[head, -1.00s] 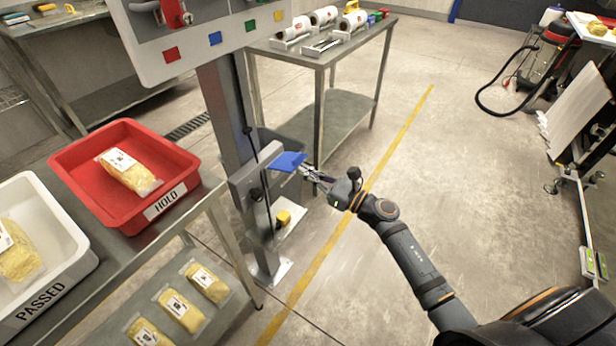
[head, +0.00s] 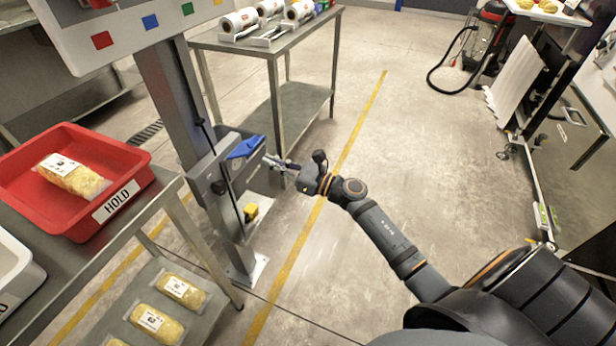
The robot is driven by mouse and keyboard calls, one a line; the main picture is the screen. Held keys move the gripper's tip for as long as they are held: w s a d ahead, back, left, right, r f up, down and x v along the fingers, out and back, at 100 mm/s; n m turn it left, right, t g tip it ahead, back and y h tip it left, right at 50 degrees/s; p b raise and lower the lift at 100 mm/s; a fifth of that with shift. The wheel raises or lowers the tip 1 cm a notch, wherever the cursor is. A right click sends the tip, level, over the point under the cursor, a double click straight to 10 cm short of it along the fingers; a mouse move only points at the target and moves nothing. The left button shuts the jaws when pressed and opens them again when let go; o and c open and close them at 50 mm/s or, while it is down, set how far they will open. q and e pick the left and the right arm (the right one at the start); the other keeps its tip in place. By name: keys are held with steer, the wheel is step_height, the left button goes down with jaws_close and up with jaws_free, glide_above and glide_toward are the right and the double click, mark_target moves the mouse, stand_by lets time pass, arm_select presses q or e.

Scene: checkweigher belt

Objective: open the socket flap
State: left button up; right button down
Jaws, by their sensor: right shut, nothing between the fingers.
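The blue socket flap (head: 244,147) is at the right end of a grey box on the metal post. It is hinged up and tilted, standing out from the box rather than lying flat. My right gripper (head: 267,160) is just right of the flap, shut and empty, its fingertips close to the flap's right edge. I cannot tell whether they touch it. The socket under the flap is hidden. My left gripper is out of view.
The grey post (head: 180,95) carries a panel with coloured squares. A red HOLD tray (head: 130,165) stands on the table at left. A yellow piece (head: 251,211) sits low by the post. A steel table (head: 300,100) stands behind.

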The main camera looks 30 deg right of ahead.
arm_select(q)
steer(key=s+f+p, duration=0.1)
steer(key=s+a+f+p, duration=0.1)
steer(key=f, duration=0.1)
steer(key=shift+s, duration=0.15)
arm_select(e)
steer(key=s+d+r, duration=0.2)
steer(key=s+d, duration=0.4)
steer(key=s, duration=0.1)
steer(key=shift+s, duration=0.4)
steer(key=shift+d, duration=0.1)
